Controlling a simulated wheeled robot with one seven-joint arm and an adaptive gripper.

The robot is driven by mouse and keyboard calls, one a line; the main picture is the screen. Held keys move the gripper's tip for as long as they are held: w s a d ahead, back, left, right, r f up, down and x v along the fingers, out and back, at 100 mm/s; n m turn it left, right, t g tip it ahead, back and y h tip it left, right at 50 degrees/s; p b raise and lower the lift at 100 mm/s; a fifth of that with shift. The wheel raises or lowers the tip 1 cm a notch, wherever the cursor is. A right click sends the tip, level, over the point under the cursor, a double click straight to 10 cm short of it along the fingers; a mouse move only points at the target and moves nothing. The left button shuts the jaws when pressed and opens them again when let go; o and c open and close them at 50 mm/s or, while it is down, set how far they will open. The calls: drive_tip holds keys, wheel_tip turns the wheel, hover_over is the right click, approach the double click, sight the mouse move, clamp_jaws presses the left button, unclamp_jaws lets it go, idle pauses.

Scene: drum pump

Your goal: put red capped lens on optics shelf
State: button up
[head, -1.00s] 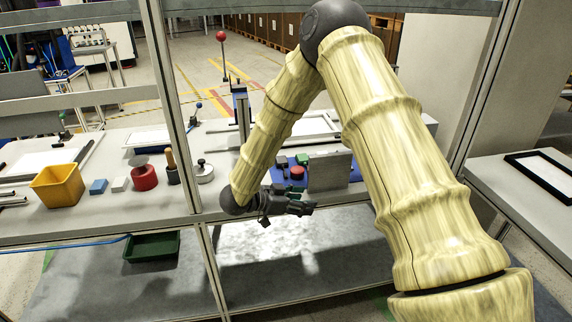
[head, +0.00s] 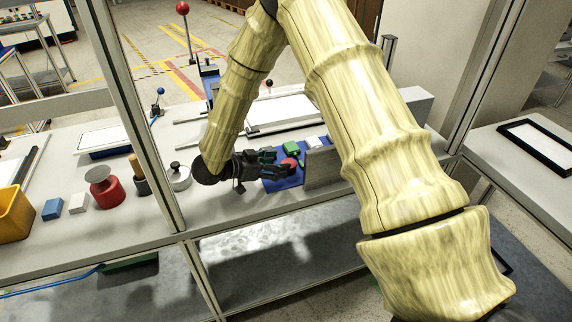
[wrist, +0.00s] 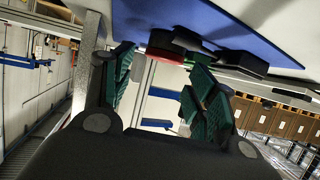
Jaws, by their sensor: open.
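A small round red-topped piece (head: 290,164), which looks like the red capped lens, stands on a blue mat (head: 284,185) on the bench. My gripper (head: 283,163) is open at the mat's left side, its fingers reaching right toward the red piece. In the wrist view the fingers with green pads (wrist: 160,92) are spread, and the red rim (wrist: 164,55) shows beyond and between them, partly hidden by a dark part. I cannot tell if the fingers touch it. I cannot tell which surface is the optics shelf.
A silver weight (head: 179,177), a red spool-like part (head: 105,187) and a yellow bin (head: 14,214) are left. A frame post (head: 135,115) rises nearby.

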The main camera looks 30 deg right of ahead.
sight(285, 162)
drive_tip(key=shift+s+d+r+p, duration=0.2)
drive_tip(key=shift+s+d+p, duration=0.3)
drive_tip(key=shift+d, duration=0.35)
drive_tip(key=w+d+f, duration=0.2)
drive_tip(key=shift+f+p, duration=0.3)
drive_tip(key=shift+p, duration=0.05)
drive_tip(key=shift+w+d+f, duration=0.1)
drive_tip(key=shift+d+f, duration=0.05)
drive_tip(key=shift+d, duration=0.2)
drive_tip(key=shift+s+d+r, duration=0.15)
drive_tip(key=shift+s+r, duration=0.1)
drive_tip(key=shift+s, duration=0.3)
drive_tip(key=shift+c, duration=0.2)
drive_tip(key=shift+w+f, duration=0.2)
drive_tip(key=shift+w, duration=0.1)
drive_tip(key=c, duration=0.7)
drive_tip(key=shift+s+r, duration=0.1)
drive_tip(key=shift+s, duration=0.05)
drive_tip(key=shift+c, duration=1)
drive_tip(key=shift+r, duration=0.1)
